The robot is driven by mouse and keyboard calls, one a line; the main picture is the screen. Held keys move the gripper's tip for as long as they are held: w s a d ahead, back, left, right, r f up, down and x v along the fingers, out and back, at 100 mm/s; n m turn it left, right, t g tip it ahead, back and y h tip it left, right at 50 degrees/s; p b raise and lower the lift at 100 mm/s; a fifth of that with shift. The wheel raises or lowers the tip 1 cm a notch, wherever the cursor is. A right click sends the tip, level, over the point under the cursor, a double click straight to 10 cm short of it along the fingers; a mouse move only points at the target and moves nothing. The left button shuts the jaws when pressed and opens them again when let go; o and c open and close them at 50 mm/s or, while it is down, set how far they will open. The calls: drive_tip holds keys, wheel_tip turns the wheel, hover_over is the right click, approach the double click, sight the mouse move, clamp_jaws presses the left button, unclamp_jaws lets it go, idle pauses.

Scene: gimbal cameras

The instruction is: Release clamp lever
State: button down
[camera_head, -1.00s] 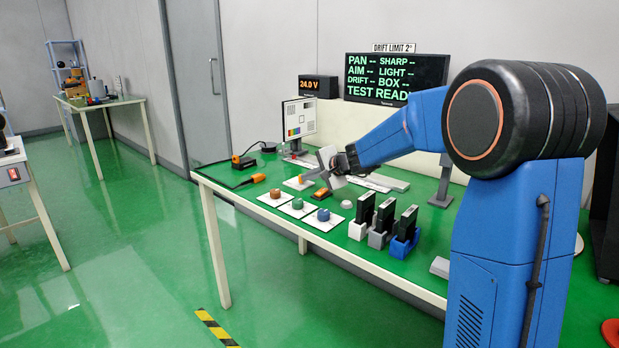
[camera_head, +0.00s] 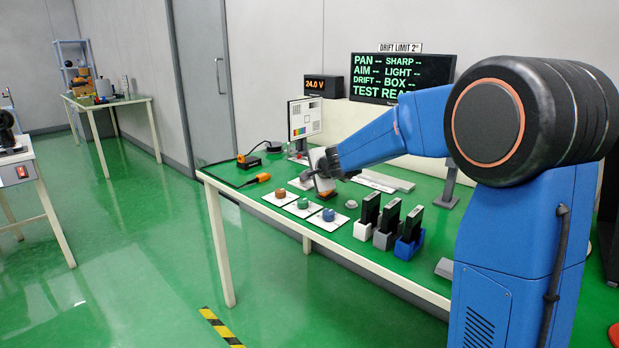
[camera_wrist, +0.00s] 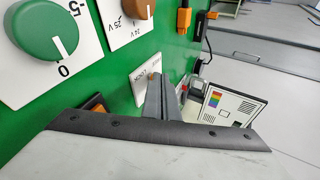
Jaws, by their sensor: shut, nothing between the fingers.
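The white clamp plate (camera_wrist: 140,88) with lettering that seems to read LOCK shows in the wrist view, partly behind my fingers. A small tan peg or lever end (camera_wrist: 152,75) shows at the fingertips; whether they touch cannot be told. My gripper (camera_wrist: 160,80) is shut and empty, its grey fingers together over the plate. In the head view my gripper (camera_head: 306,177) is low over the far part of the green bench, by the white plate (camera_head: 296,184). The lever's full shape is hidden.
Three knobs on white cards, orange (camera_head: 280,193), green (camera_head: 303,203) and blue (camera_head: 328,214), lie near my gripper. Black modules in white (camera_head: 362,230), grey and blue holders stand to the right. A test chart (camera_head: 304,118) stands behind. Cabled orange-black connectors lie at the left.

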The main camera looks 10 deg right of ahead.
drive_tip(key=shift+w+a, duration=0.3)
drive_tip(key=shift+a, duration=0.35)
drive_tip(key=shift+w+a+r+m+h, duration=0.1)
drive_tip(key=shift+w+a+m+h, duration=0.2)
drive_tip(key=shift+a+m+h, duration=0.15)
drive_tip(key=shift+w+a+m+h, duration=0.15)
drive_tip(key=shift+w+m+h, duration=0.05)
drive_tip(key=shift+m+h, duration=0.9)
drive_tip(key=shift+w+d, duration=0.1)
drive_tip(key=shift+d, duration=0.85)
drive_tip(key=shift+a, duration=0.1)
